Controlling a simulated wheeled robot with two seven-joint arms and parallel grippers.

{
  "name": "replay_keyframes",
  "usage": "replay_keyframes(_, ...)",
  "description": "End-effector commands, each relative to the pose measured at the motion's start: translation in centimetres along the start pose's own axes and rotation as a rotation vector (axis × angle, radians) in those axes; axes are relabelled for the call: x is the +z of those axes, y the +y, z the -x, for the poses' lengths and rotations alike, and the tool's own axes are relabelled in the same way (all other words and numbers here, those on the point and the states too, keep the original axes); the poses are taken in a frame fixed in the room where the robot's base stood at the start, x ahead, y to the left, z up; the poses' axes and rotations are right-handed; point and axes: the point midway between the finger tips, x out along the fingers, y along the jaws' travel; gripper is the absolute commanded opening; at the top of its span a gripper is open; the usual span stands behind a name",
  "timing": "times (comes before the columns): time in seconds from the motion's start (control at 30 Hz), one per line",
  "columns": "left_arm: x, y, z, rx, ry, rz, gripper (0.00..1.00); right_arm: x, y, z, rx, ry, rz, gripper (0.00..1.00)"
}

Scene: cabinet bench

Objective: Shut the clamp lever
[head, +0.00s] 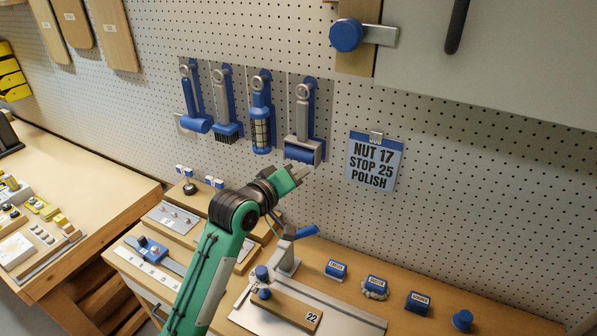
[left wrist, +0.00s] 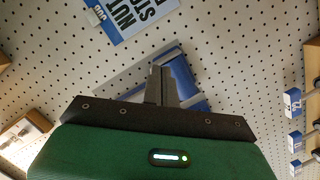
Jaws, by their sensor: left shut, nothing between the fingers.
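The clamp (head: 286,260) is a grey metal post on a light plate on the bench. Its lever has a blue handle (head: 305,232) that sticks out to the right and slightly up from the top of the post. My left gripper (head: 303,170) is shut and empty, in the air above the clamp and apart from the lever. In the left wrist view its fingers (left wrist: 162,84) are together, with a blue and grey hanging tool (left wrist: 182,76) behind them. The clamp does not show in that view. My right gripper is not in view.
Blue-handled tools (head: 262,110) hang on the pegboard behind my gripper. A wooden block marked 22 (head: 290,308) and a blue knob (head: 262,273) are in front of the clamp. Several blue labelled pieces (head: 418,302) stand to the right. A sign (head: 374,162) hangs on the pegboard.

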Motion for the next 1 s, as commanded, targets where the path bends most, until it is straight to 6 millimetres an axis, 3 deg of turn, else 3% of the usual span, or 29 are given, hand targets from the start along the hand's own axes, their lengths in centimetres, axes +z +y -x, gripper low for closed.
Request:
replay_keyframes(0.23, -1.3, 1.5, 0.3, -0.001, 0.0, -0.001, 0.0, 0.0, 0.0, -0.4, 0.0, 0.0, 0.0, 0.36)
replay_keyframes(0.63, -0.9, 1.1, 0.5, -0.012, -0.005, -0.006, 0.0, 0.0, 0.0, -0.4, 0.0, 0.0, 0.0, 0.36)
replay_keyframes(0.77, 1.3, -1.6, 1.8, -0.074, -0.035, -0.038, 0.0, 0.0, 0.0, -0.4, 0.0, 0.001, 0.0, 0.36)
replay_keyframes(1.0, 8.7, -10.1, 8.0, -0.294, -0.17, -0.172, 0.0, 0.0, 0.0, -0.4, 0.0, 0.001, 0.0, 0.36)
